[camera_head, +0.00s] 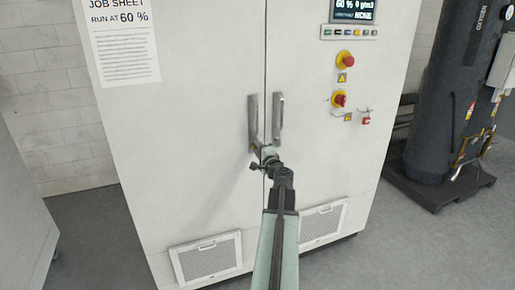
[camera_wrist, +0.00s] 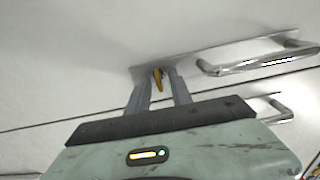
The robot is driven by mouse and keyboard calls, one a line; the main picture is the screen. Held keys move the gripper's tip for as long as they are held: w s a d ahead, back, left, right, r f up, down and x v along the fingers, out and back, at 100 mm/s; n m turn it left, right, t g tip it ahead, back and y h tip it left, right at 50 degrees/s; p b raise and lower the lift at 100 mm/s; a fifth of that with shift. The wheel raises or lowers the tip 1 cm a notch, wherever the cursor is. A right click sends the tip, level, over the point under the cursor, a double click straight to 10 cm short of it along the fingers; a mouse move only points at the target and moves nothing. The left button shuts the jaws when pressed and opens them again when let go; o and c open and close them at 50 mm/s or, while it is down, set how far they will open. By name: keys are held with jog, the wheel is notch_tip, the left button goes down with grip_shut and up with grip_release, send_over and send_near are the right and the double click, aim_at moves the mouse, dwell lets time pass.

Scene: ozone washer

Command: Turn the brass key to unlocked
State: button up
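The brass key (camera_wrist: 158,79) shows in the wrist view at the end of the plate beside a chrome door handle (camera_wrist: 250,63). My gripper (camera_wrist: 160,76) is at the plate, with one finger on each side of the key. The fingers look apart, with a narrow gap beside the key; contact is hard to make out. In the head view my gripper (camera_head: 257,152) reaches the lower end of the left door's handle plate (camera_head: 253,118). It hides the key there. I cannot read the key's lock position.
The white cabinet (camera_head: 200,120) has a second handle (camera_head: 277,118) just right of the door seam. Red knobs (camera_head: 345,60) sit on the right door, and vent grilles (camera_head: 207,257) lie low. A dark tank (camera_head: 455,90) stands at the right. Grey floor (camera_head: 400,245) is clear at front right.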

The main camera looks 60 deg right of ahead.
jog(key=v, duration=0.7)
jog(key=shift+a, duration=0.1)
